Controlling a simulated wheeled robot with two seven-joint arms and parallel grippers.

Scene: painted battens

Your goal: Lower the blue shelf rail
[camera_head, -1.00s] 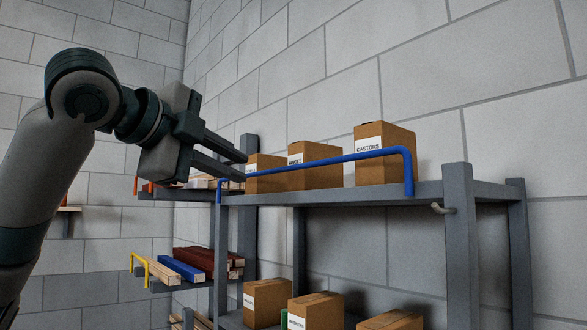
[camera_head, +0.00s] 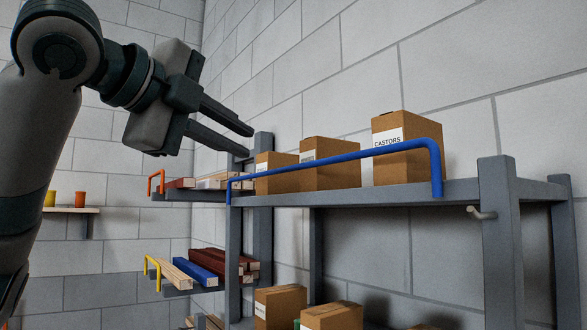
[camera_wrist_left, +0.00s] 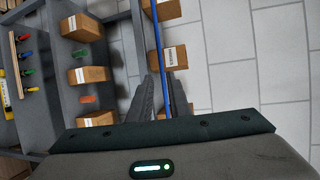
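The blue shelf rail (camera_head: 335,160) is a bent bar along the front of the top shelf (camera_head: 375,196). It stands raised across the front of the cardboard boxes, its two ends coming down at the shelf edge. My left gripper (camera_head: 251,142) is above the rail's left end in the head view, apart from it, with a gap between its fingers. In the left wrist view the rail (camera_wrist_left: 158,38) runs as a blue line between the open fingers (camera_wrist_left: 162,88), seemingly beyond them. My right gripper is not in view.
Boxes stand behind the rail, including one marked CASTORS (camera_head: 407,150). A grey post (camera_head: 497,230) with a peg (camera_head: 480,213) is at the right. Side shelves at the left hold battens (camera_head: 197,266) behind a yellow rail (camera_head: 152,270) and an orange rail (camera_head: 156,181).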

